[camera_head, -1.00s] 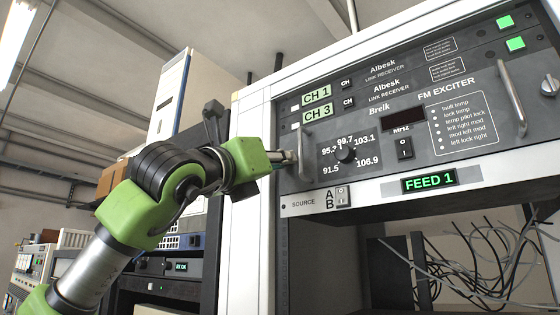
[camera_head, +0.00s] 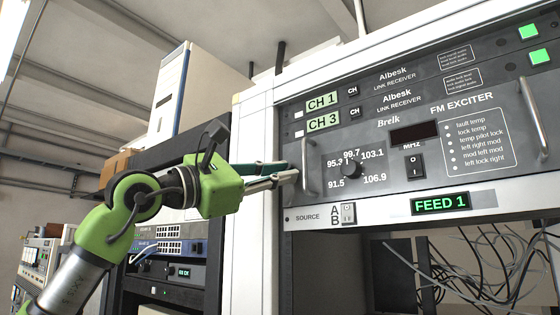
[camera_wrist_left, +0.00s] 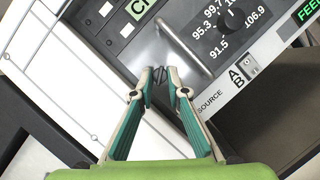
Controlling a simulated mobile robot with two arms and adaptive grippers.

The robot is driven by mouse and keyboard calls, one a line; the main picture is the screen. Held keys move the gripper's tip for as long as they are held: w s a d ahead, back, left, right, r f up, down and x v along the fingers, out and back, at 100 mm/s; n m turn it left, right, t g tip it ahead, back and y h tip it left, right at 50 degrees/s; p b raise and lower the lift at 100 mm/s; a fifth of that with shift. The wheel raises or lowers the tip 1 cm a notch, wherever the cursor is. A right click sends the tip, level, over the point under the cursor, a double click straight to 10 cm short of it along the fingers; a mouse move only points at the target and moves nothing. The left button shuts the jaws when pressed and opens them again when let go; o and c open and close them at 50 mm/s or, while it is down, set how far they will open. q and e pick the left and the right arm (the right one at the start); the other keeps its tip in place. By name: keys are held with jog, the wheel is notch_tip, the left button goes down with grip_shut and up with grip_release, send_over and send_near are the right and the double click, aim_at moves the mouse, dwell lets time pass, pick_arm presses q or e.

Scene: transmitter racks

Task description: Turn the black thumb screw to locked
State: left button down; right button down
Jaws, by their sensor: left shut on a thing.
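The black thumb screw (camera_wrist_left: 160,77) sits at the left edge of the dark FM exciter panel, beside its left handle. Only a small dark part of it shows between my fingertips in the left wrist view. My left gripper (camera_wrist_left: 160,74) is shut on it, one fingertip on either side. In the head view the left gripper (camera_head: 294,178) reaches in from the left, and its fingertips hide the screw. I cannot read whether the screw stands at locked. My right gripper is in neither view now.
The panel's left handle (camera_head: 305,166) stands out close to the fingertips. The frequency knob (camera_head: 351,169) and black rocker switch (camera_head: 415,165) lie further right. Below are the A/B source switch (camera_head: 348,213) and FEED 1 display (camera_head: 440,203). Loose cables (camera_head: 480,255) hang at lower right.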

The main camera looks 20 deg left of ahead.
pick_arm(q)
jog(key=shift+a+r+m+g+h+p, duration=0.1)
jog(key=shift+m+g, duration=0.45)
jog(key=shift+m, duration=0.7)
jog(key=shift+d+r+m+g+h+p, duration=0.1)
jog(key=shift+m+g, duration=0.5)
jog(key=shift+m, duration=0.7)
jog(key=shift+a+r+m+g+h+p, duration=0.1)
jog(key=shift+m+g, duration=0.45)
jog(key=shift+m, duration=0.7)
jog(key=shift+f, duration=0.1)
jog(key=c, duration=2.2)
grip_release()
jog(key=shift+c, duration=0.2)
